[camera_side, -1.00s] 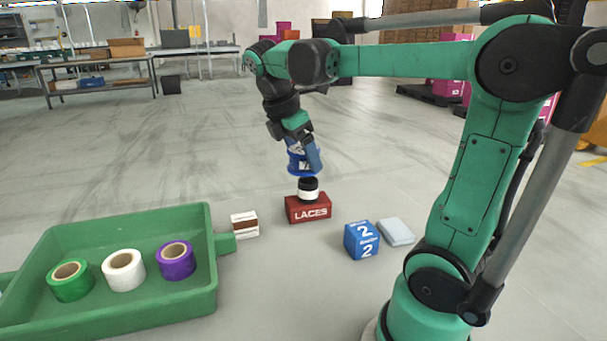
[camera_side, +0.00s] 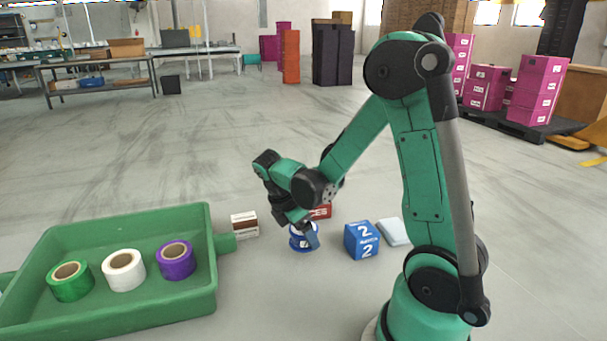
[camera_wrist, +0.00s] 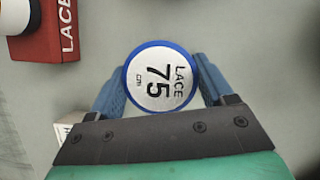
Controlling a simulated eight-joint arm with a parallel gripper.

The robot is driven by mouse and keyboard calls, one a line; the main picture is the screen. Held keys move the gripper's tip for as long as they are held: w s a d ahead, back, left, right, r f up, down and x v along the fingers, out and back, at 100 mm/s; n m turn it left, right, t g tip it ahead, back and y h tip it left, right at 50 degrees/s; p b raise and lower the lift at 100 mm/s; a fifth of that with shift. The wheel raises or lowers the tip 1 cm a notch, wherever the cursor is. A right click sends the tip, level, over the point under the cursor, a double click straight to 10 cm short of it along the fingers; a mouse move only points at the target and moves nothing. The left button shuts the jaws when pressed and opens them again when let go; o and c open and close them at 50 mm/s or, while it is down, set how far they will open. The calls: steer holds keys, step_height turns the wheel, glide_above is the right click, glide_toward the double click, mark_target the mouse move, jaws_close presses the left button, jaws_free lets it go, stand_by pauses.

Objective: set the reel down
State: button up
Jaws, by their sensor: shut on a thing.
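The reel (camera_side: 298,243) is a blue-rimmed spool; its white top reads "LACE 75 cm" in the wrist view (camera_wrist: 160,78). My gripper (camera_side: 305,232) is shut on it, with one blue finger on each side in the wrist view (camera_wrist: 160,84). The reel is upright and low, at or very near the grey floor, between the green tray and the blue cube. I cannot tell whether its underside touches the floor.
A green tray (camera_side: 212,270) with green, white and purple rolls stands left. A small white-and-brown box (camera_side: 244,225) is beside it. A blue "2" cube (camera_side: 361,240) and a pale block (camera_side: 394,232) are right. The red LACES box (camera_side: 322,211) is behind, partly hidden.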

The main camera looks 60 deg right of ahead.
mark_target(303, 258)
steer(key=shift+f, duration=1.75)
steer(key=shift+f, duration=0.1)
steer(key=o, duration=1.2)
steer(key=v, duration=1.2)
steer(key=shift+s+a+r+m+t+y, duration=0.1)
steer(key=shift+a+r+m+t+y, duration=0.4)
steer(key=shift+a+m+t, duration=1.25)
steer(key=shift+s+a+r+m+t+y, duration=0.15)
steer(key=shift+a+m+t+y, duration=0.6)
steer(key=shift+a+m+t, duration=1)
steer(key=shift+a+r+m+t+y, duration=0.35)
steer(key=shift+a+m+t+y, duration=0.3)
steer(key=shift+a+m+t, duration=1.05)
